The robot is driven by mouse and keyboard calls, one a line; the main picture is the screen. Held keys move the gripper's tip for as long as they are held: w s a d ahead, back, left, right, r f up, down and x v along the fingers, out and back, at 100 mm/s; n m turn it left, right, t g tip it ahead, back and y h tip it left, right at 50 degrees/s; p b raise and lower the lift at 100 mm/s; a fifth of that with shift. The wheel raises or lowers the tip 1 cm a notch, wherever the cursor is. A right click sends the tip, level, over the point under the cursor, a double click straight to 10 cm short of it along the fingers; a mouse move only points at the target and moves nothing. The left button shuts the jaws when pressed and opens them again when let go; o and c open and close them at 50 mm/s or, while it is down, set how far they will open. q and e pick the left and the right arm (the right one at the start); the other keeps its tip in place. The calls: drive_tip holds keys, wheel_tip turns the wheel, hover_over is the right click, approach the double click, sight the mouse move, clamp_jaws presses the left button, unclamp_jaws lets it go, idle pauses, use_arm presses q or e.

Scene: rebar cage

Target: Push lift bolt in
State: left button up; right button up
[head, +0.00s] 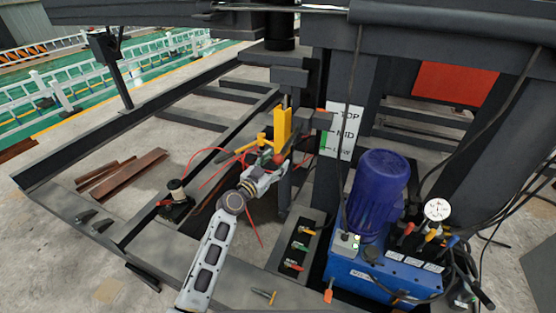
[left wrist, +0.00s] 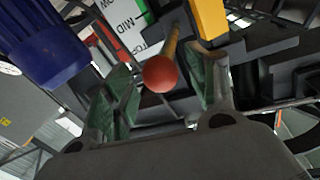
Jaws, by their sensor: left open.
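A brass rod with a red ball knob (left wrist: 160,74), which looks like the lift bolt, sticks out beside an upright yellow bar in the left wrist view. In the head view the red knob (head: 278,159) is small and close to the gripper. My left gripper (head: 268,168) is open at the knob. In the left wrist view its green-padded fingers (left wrist: 162,90) stand on either side of the knob, with visible gaps. How deep the rod sits in its hole is hidden. My right gripper is in neither view.
The yellow bar (head: 282,130) stands on the dark steel frame. A TOP/MID/LOW plate (head: 342,130) is to its right. A blue pump unit (head: 378,190) with a gauge (head: 437,209) and hoses stands at the right. A valve panel (head: 298,247) is below the gripper.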

use_arm(q)
drive_tip(key=shift+x, duration=1.05)
drive_tip(key=shift+w, duration=0.1)
drive_tip(key=c, duration=0.6)
clamp_jaws()
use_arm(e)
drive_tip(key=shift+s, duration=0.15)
